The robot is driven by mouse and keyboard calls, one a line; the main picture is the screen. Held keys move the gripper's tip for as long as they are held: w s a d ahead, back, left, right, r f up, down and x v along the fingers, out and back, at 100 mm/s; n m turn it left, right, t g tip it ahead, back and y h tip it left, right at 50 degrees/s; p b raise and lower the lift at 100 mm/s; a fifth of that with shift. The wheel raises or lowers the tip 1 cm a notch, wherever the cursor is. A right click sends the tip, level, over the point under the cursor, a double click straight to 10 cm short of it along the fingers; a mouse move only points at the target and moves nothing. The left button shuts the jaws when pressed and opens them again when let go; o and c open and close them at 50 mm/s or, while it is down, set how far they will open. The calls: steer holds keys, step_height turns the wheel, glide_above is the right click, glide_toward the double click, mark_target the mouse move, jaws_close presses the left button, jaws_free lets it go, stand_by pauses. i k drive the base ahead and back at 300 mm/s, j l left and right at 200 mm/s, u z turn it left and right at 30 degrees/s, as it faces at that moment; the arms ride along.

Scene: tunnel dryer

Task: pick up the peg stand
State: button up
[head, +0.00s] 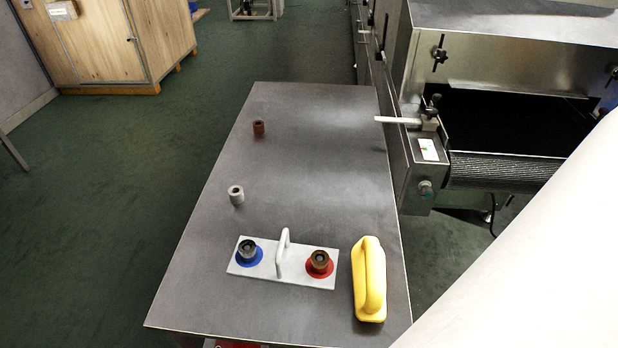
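The peg stand appears to be the pale grey plate (283,277) near the front of the dark table. A thin upright loop handle (283,253) rises from its middle. A blue disc (248,262) is at its left end and a red disc (320,273) at its right end. My gripper is not in view; a large white shape at the right is probably part of my arm.
A yellow handled block (369,280) lies close right of the plate. A grey ring (236,195) and a brown ring (258,128) stand farther back on the table (330,160). The dryer (500,60) with its belt borders the table's right side. The table's middle is clear.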

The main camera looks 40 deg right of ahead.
mark_target(282, 261)
steer(key=k+l+z, duration=0.25)
steer(key=z, duration=0.15)
steer(key=k+l+u, duration=0.1)
steer(key=k+l, duration=0.15)
steer(key=k+l+u, duration=0.1)
steer(key=k+l, duration=0.15)
steer(key=k, duration=0.25)
steer(key=i, duration=0.5)
